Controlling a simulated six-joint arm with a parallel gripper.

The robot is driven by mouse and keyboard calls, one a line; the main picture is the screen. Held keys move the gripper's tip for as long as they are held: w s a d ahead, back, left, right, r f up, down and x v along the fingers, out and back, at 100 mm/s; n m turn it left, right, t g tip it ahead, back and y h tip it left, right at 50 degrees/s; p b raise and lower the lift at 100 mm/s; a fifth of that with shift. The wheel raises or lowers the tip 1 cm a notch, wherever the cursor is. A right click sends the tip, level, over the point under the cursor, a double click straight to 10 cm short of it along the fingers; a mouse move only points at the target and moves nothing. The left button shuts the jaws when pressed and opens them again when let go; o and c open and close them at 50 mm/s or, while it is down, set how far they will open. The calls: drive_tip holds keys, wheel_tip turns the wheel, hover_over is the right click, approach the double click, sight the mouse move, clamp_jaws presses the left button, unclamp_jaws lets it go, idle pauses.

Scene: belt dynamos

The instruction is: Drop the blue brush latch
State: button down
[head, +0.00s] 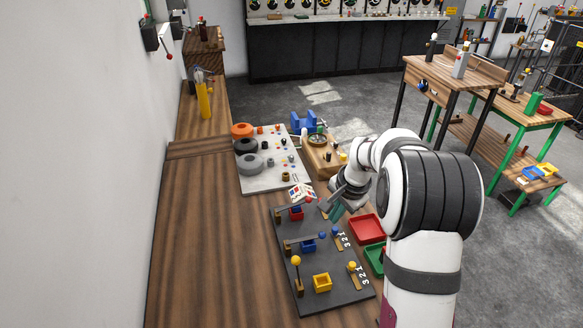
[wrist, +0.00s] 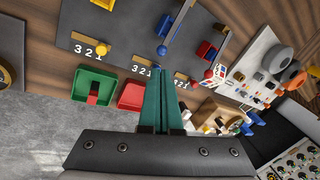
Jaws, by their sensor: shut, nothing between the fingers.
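The blue latch (head: 305,238) is on the dark board, in the middle row. Its grey arm lies low across the blue block, with a round blue knob at its right end. In the wrist view the blue knob (wrist: 162,49) and its arm show just beyond my fingertips. My gripper (head: 336,213) is shut and empty, above the board's right side, up and right of the blue knob. Its teal fingers are together in the wrist view (wrist: 165,82), apart from the knob in the picture; the height gap is unclear. The blue latch's scale is partly hidden by the fingers.
The yellow latch (head: 296,261) stands upright beside a yellow box (head: 322,283); the red latch's block (head: 296,213) is at the far end. Red (head: 367,229) and green (wrist: 93,86) trays lie right of the board. A grey parts plate (head: 262,180) lies beyond. Bare wood is at left.

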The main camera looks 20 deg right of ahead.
sight(306, 239)
drive_tip(key=x, duration=0.3)
drive_tip(key=d+x, duration=0.1)
drive_tip(key=x, duration=0.7)
drive_tip(key=shift+w+d+f, duration=0.1)
drive_tip(key=shift+w+d, duration=0.2)
drive_tip(key=shift+w, duration=0.05)
